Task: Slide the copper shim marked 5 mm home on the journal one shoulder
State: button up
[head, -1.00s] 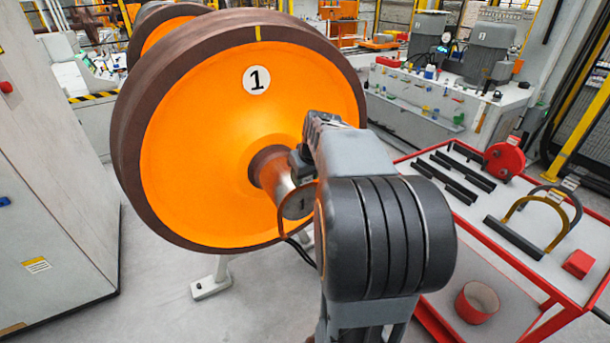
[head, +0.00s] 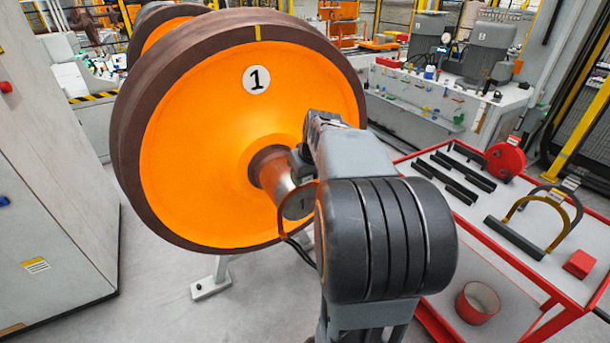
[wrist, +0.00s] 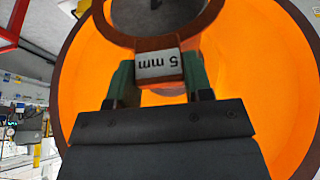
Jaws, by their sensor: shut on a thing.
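My gripper (wrist: 160,80) is shut on the label end of the copper shim (wrist: 208,22), whose white label reads 5 mm and appears upside down in the wrist view. The shim curves around the grey journal (wrist: 158,12) there, but the top of the picture cuts it off. I cannot tell how close it sits to the shoulder. In the head view the journal (head: 279,180), marked 1 on its end, sticks out from the orange wheel (head: 200,150) marked 1. My arm hides the gripper and most of the shim there.
A red-edged cart (head: 410,158) on the right holds black bars, a red disc (head: 505,160), other arched shims and a red block (head: 579,264). A red cup (head: 478,302) stands on its lower shelf. A grey cabinet (head: 50,190) stands left.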

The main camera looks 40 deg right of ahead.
jog(key=shift+w+d+p, duration=0.25)
jog(key=shift+w+p, duration=0.4)
jog(key=shift+w, duration=0.95)
jog(key=shift+w+d+p, duration=0.2)
jog(key=shift+w+p, duration=0.4)
jog(key=shift+w, duration=1.05)
jog(key=shift+w+d+p, duration=0.25)
jog(key=shift+w+p, duration=0.4)
jog(key=shift+w, duration=0.95)
jog(key=shift+w+d+p, duration=0.2)
jog(key=shift+w+p, duration=0.65)
jog(key=shift+w, duration=0.55)
jog(key=shift+w+d+p, duration=0.15)
jog(key=shift+w+p, duration=0.75)
jog(key=shift+w, duration=0.45)
jog(key=shift+w+d+p, duration=0.2)
jog(key=shift+w+p, duration=0.65)
jog(key=shift+w, duration=0.55)
jog(key=o, duration=1)
jog(key=shift+o, duration=0.2)
